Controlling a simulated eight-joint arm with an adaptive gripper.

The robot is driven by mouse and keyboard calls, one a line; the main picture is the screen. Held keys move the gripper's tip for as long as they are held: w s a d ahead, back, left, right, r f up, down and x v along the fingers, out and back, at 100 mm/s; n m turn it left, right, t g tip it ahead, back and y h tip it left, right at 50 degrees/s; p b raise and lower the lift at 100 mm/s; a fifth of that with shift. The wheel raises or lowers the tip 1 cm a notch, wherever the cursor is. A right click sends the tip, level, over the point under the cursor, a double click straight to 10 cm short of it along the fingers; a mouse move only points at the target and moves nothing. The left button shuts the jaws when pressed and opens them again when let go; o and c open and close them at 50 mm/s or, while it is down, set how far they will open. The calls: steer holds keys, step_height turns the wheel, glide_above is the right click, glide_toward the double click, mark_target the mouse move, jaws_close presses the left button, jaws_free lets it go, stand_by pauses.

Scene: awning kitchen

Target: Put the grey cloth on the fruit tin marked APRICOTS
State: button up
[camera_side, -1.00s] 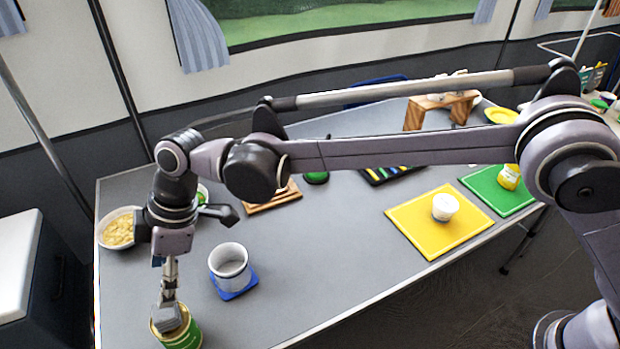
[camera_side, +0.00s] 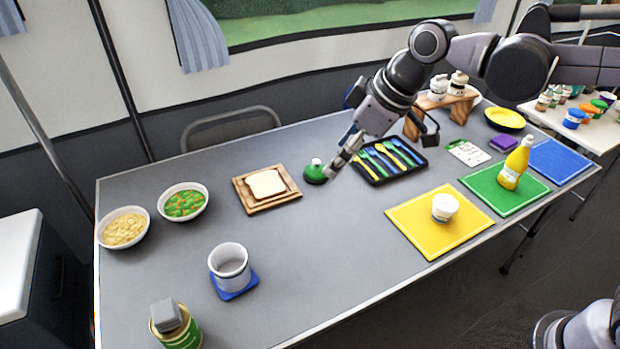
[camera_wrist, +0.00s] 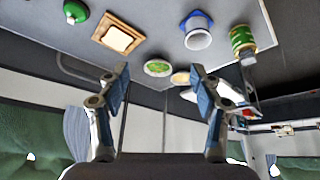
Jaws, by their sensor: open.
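The grey cloth (camera_side: 166,314) is a small folded block lying on top of the green fruit tin (camera_side: 186,339) at the table's front left corner. The tin's label cannot be read from here. The tin also shows at the upper right of the wrist view (camera_wrist: 242,37). My gripper (camera_side: 337,167) is empty and well away from the tin, above the middle of the table beside the green-topped item. In the wrist view my gripper's two fingers (camera_wrist: 160,80) stand wide apart with nothing between them.
A mug (camera_side: 230,265) on a blue coaster (camera_side: 236,290) stands right of the tin. Two bowls, pasta (camera_side: 123,228) and vegetables (camera_side: 184,202), sit behind. A bread board (camera_side: 267,188), cutlery tray (camera_side: 390,160) and yellow board (camera_side: 420,215) lie farther right. The front middle is clear.

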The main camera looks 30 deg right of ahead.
steer(key=s+d+f+m+t+h, duration=0.1)
steer(key=s+d+f+m, duration=0.2)
steer(key=s+d, duration=0.3)
steer(key=s+d+f+m+t+h, duration=0.1)
steer(key=s+d+m, duration=0.4)
steer(key=d, duration=0.9)
step_height(320, 180, down, 2)
steer(key=shift+s+f+t+h, duration=0.2)
steer(key=shift+s+t+h, duration=0.3)
steer(key=shift+s, duration=0.45)
